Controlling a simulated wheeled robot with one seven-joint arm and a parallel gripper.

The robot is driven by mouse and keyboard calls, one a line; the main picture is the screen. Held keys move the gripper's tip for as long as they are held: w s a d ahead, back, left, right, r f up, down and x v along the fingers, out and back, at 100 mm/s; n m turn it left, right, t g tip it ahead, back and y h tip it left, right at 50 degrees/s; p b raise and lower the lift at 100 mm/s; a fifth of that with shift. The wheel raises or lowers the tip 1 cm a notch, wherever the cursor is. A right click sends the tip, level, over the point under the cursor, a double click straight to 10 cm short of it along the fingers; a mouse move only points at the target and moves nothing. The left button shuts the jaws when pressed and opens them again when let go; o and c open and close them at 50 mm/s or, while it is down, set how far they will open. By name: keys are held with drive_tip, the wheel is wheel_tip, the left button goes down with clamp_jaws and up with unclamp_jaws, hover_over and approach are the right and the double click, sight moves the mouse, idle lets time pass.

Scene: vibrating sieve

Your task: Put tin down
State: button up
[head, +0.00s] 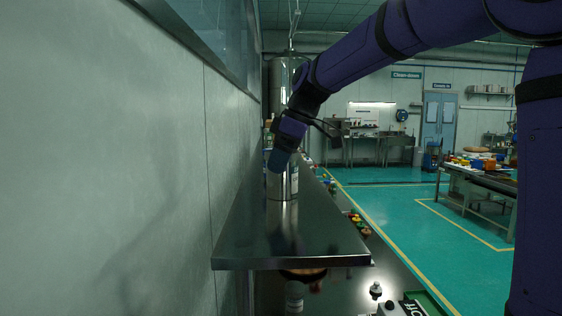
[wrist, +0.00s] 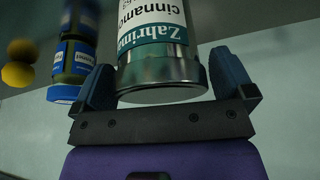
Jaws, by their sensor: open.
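The tin (wrist: 160,71) is a silver cylinder with a white and teal label reading "Zahrima" and "cinnamo…". In the head view the tin (head: 283,184) stands upright on a metal shelf (head: 290,245) beside the wall. My gripper (wrist: 165,86) is open, with one blue finger on each side of the tin; a gap shows at the right finger, and I cannot tell whether the left one touches. In the head view my gripper (head: 279,160) is at the tin's upper part and hides some of it.
A jar with a blue lid (wrist: 66,92) stands left of the gripper, close to the left finger. Blurred yellow round things (wrist: 19,74) lie farther left. The wall (head: 130,170) runs close along the shelf's left side. The shelf's near end is clear.

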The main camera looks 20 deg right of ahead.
drive_tip(key=v, duration=1.1)
drive_tip(key=shift+r, duration=0.35)
drive_tip(key=shift+s+d, duration=0.1)
drive_tip(key=shift+s, duration=0.05)
